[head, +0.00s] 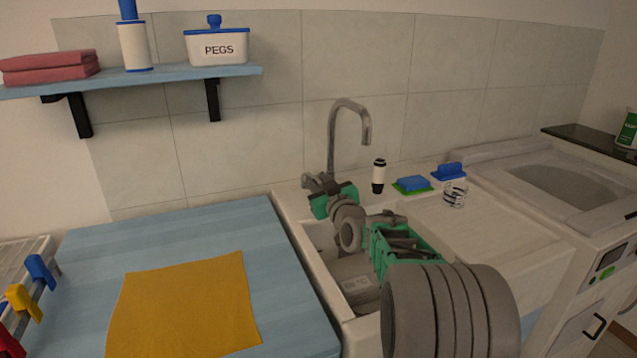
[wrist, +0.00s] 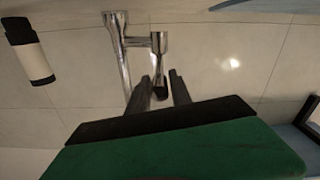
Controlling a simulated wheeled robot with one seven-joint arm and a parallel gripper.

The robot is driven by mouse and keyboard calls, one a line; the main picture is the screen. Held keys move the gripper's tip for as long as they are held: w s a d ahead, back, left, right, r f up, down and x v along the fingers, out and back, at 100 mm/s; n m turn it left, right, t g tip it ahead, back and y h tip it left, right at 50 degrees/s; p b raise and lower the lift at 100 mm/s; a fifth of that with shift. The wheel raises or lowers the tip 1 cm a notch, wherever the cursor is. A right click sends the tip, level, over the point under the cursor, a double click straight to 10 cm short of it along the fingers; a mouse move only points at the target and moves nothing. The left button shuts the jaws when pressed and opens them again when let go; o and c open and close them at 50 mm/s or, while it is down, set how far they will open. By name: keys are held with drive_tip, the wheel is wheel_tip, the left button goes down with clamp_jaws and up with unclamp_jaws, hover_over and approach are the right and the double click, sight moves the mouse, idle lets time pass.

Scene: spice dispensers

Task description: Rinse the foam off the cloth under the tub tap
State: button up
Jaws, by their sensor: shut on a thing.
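The chrome tap (head: 347,108) rises behind the tub (head: 328,232), its spout curving down. My gripper (head: 317,184) is at the foot of the tap. In the wrist view its two dark fingers (wrist: 166,88) are on the dark tip of the tap's handle (wrist: 158,45); the tap body (wrist: 118,50) stands beside it. No water shows at the spout. A yellow cloth (head: 185,305) lies flat on the blue counter, with no foam visible. My arm hides much of the tub's inside, so I cannot tell whether another cloth is there.
A shelf (head: 180,77) with folded red towels (head: 48,66) and a PEGS tub (head: 217,48) is at upper left.

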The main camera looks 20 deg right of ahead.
clamp_jaws()
idle(0.8)
